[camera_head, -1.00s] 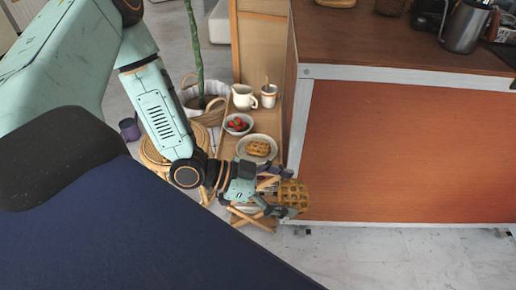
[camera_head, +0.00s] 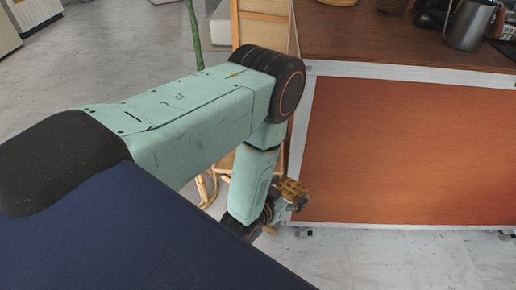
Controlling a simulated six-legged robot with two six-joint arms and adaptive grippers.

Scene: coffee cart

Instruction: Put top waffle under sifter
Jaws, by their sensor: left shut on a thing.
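A golden-brown waffle (camera_head: 293,189) shows at the end of my left arm, in front of the left edge of the cart's orange panel. My left gripper (camera_head: 291,201) is shut on the waffle; its fingers are small and partly hidden behind the arm's wrist. The plate with the other waffle is hidden behind my left arm. I cannot make out a sifter. My right gripper is not in view.
The coffee cart's orange side panel (camera_head: 410,150) and wooden top (camera_head: 390,45) fill the right. A metal pitcher (camera_head: 468,25) stands on the top. A green plant stem (camera_head: 195,35) rises behind my arm. Grey floor (camera_head: 400,262) is clear in front of the cart.

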